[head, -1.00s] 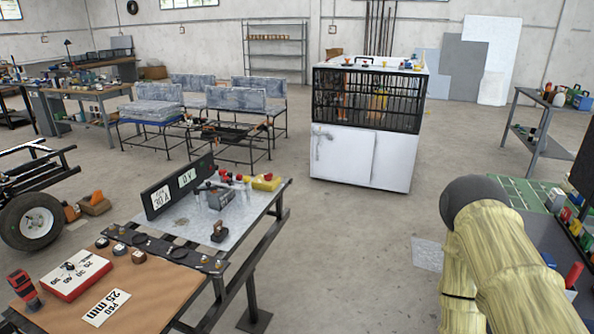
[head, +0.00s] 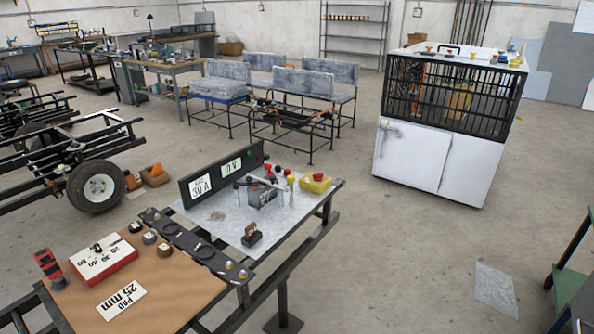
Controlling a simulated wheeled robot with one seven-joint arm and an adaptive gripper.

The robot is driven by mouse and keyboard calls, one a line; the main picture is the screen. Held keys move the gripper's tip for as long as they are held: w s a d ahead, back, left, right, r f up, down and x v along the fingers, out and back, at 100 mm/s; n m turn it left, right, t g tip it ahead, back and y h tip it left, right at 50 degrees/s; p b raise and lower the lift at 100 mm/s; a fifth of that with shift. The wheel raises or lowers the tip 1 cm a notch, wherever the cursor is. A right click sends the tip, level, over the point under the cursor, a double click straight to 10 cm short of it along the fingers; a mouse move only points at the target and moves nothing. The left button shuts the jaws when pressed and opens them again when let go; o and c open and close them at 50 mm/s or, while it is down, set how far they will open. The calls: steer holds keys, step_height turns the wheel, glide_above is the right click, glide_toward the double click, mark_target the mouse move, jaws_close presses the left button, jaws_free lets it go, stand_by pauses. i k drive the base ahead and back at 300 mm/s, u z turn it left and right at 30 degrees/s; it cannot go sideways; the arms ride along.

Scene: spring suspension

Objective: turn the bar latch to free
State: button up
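A white cabinet (head: 412,165) with a black barred cage (head: 446,103) on its upper half stands at the right of the head view. A small pale handle or latch (head: 391,133) sits at the upper left of the cabinet's white front. I cannot tell whether it is the bar latch, nor how it is turned. Orange and yellow items show behind the cage bars. Several coloured knobs and a dark handle sit on the cabinet's top. My gripper is out of view.
A workbench with a brown board (head: 165,290), a red-and-white box (head: 103,258) and a dark display panel (head: 222,172) stands in front. A wheeled frame (head: 97,188) is at the left. Bare floor (head: 400,265) lies between bench and cabinet. A green-edged stand (head: 570,275) is at the right edge.

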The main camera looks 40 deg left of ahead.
mark_target(291, 178)
steer(key=u, duration=0.45)
steer(key=i, duration=0.65)
steer(key=u, duration=0.75)
